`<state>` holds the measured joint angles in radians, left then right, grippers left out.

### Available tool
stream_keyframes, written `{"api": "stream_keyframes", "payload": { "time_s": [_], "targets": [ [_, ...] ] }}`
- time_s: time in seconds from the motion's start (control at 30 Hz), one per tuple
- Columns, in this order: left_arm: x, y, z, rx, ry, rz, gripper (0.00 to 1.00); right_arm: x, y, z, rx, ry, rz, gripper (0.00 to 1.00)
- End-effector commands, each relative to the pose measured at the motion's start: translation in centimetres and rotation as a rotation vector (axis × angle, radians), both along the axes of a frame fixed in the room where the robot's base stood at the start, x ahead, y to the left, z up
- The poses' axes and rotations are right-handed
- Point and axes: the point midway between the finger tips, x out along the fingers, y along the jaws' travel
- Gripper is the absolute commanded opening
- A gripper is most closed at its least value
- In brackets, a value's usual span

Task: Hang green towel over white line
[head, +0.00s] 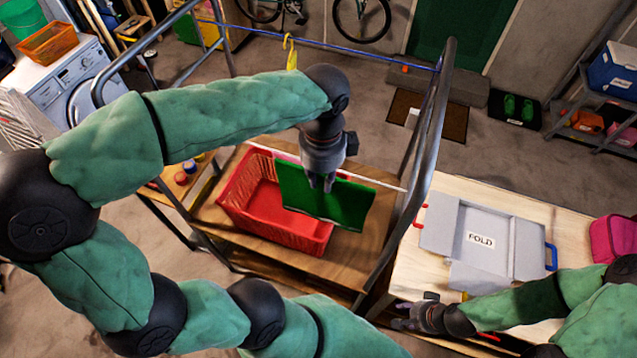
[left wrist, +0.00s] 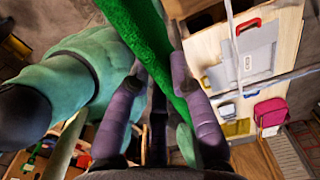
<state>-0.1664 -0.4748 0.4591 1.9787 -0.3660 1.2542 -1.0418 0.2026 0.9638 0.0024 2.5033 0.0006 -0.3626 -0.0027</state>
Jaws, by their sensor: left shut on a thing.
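The green towel (head: 345,203) hangs as a flat sheet from my left gripper (head: 328,182), in front of and partly above the red basket. My left gripper is shut on its upper part, and the left wrist view shows the towel (left wrist: 150,45) between the fingers (left wrist: 155,85). The white line (head: 386,184) runs across the rack close to the towel's top edge. Whether the towel touches or lies over the line cannot be told. My right gripper (head: 408,318) is low over the pale table at the right; its finger opening is unclear.
A red basket (head: 245,215) stands on the wooden shelf (head: 365,255) inside a metal-framed rack (head: 432,130).

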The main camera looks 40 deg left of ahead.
Motion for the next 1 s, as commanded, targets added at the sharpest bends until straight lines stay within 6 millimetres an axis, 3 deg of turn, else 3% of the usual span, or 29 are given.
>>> {"api": "stream_keyframes", "payload": {
  "time_s": [1.0],
  "targets": [
    [6.8, 1.7, 0.0, 0.001, 0.002, 0.001, 0.00, 0.0, 0.0, 1.1, 0.000, 0.000, 0.000, 0.40]
  ]
}}
